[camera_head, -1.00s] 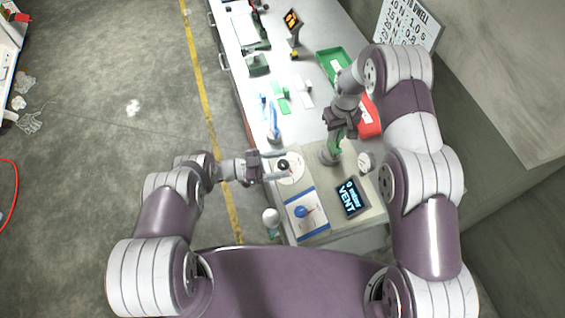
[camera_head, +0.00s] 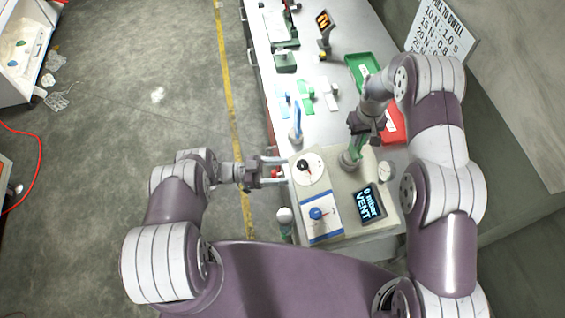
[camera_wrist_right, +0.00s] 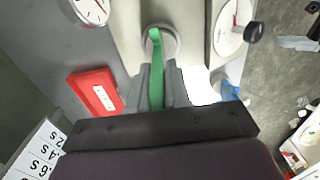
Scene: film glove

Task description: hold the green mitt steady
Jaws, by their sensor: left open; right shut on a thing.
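The green mitt (camera_head: 358,146) stands upright at the round grey port on the bench unit. My right gripper (camera_head: 366,122) is shut on it from above. The right wrist view shows the narrow green mitt (camera_wrist_right: 156,75) between the two grey fingers (camera_wrist_right: 158,88), its end over the round port (camera_wrist_right: 160,42). Part of the mitt is hidden by the fingers. My left gripper (camera_head: 272,171) is open beside the left edge of the unit, left of the white dial with a black knob (camera_head: 303,166), and holds nothing.
The unit has a blue knob (camera_head: 316,213) and a display (camera_head: 369,203) reading "0 mbar VENT". A small gauge (camera_head: 386,171) is right of the port. A blue upright piece (camera_head: 296,125), a red tray (camera_head: 394,127) and a green tray (camera_head: 362,70) stand behind.

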